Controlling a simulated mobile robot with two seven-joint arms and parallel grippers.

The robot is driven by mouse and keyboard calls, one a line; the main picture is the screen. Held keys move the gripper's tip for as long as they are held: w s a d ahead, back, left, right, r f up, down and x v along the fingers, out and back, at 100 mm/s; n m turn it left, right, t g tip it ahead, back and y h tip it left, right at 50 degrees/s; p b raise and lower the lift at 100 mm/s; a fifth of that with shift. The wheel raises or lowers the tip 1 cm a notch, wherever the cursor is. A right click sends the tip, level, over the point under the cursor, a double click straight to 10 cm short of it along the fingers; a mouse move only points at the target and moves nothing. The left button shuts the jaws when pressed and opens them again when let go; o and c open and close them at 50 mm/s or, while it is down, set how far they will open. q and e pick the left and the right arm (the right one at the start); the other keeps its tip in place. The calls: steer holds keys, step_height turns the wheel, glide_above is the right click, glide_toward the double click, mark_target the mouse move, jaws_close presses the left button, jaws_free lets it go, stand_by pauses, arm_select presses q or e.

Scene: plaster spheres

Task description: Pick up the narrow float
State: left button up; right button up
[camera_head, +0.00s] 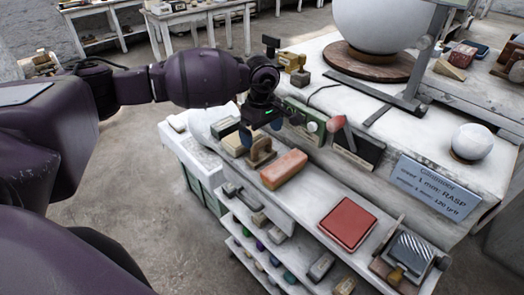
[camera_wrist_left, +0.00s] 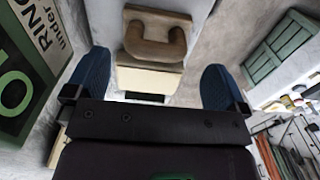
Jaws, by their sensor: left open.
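What looks like the narrow float (camera_head: 262,152), a small tool with a brown wooden loop handle, sits on the top of the shelf unit. In the left wrist view its curved handle (camera_wrist_left: 153,45) shows at the top centre, beyond my fingertips, with a cream flat piece (camera_wrist_left: 148,79) below it. My left gripper (camera_head: 261,127) is open, with nothing seen held between its blue fingers; it also shows in the left wrist view (camera_wrist_left: 157,72). It is above and slightly behind the float, and I cannot tell the exact gap. My right gripper is not in view.
An orange-pink block (camera_head: 284,169) lies close to the float's right. A green sign (camera_head: 304,118) stands behind. A large white sphere (camera_head: 384,20) stands on the table.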

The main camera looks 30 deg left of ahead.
mark_target(262, 140)
arm_select(q)
steer(key=shift+w+f, duration=0.1)
steer(key=shift+f, duration=1.25)
step_height(262, 140, down, 4)
steer(key=shift+w+r+p, duration=0.1)
steer(key=shift+r+p, duration=0.05)
steer(key=shift+p, duration=0.2)
steer(key=c, duration=0.4)
steer(key=shift+c, duration=1.2)
steer(key=c, duration=0.3)
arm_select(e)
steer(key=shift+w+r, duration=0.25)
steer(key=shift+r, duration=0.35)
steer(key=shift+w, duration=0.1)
